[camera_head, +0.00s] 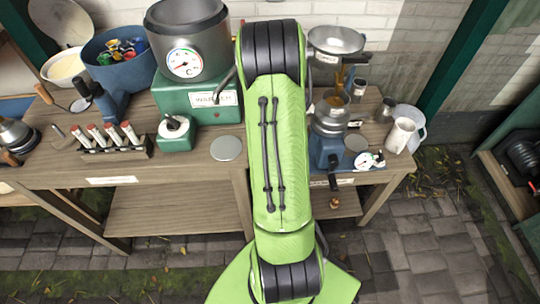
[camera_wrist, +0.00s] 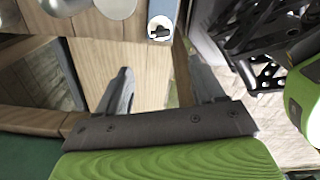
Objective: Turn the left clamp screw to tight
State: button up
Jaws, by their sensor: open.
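A small dark screw-like part (camera_head: 333,181) shows at the front edge of the right table, below a blue machine (camera_head: 325,148). It is partly hidden by my arm, and I cannot tell whether it is the left clamp screw or how tight it is. In the wrist view a black knob (camera_wrist: 160,32) on a white round plate sits on a blue surface, beyond the fingertips. My gripper (camera_wrist: 160,70) is open and empty, its fingers spread apart and touching nothing visible. In the head view my own arm hides the gripper.
A green heater with a steel pot (camera_head: 188,45), a blue bucket (camera_head: 118,58) and a rack of vials (camera_head: 110,142) stand on the left table. A white jug (camera_head: 399,136) stands at the right table's end. Paved floor (camera_head: 435,225) lies clear in front.

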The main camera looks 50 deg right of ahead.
notch_tip(320, 180, down, 14)
jog(key=b, duration=0.4)
jog(key=shift+f, duration=0.1)
jog(key=c, duration=1.1)
jog(key=shift+o, duration=0.2)
